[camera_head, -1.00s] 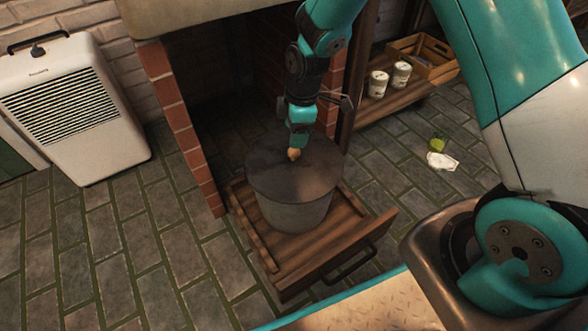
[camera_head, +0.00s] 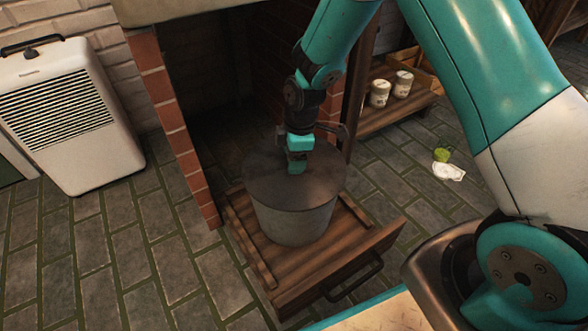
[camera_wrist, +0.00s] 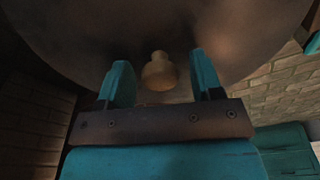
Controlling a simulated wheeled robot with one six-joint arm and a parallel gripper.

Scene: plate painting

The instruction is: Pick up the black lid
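The black lid (camera_head: 268,181) is a dark round disc lying flat on a grey pot (camera_head: 296,222). In the wrist view the lid (camera_wrist: 160,30) fills the top, with its pale wooden knob (camera_wrist: 160,72) near the middle. My gripper (camera_head: 296,168) is above the lid's centre in the head view. In the wrist view my gripper (camera_wrist: 160,82) is open, with one teal finger on each side of the knob. Gaps show between the knob and both fingers. In the head view the gripper hides the knob.
The pot stands in a wooden tray or drawer (camera_head: 352,283) with a front handle, before a brick opening (camera_head: 173,110). A white slatted unit (camera_head: 68,115) is at left. Jars (camera_head: 380,94) stand on a low shelf at right. A green item (camera_head: 442,155) lies on the tiled floor.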

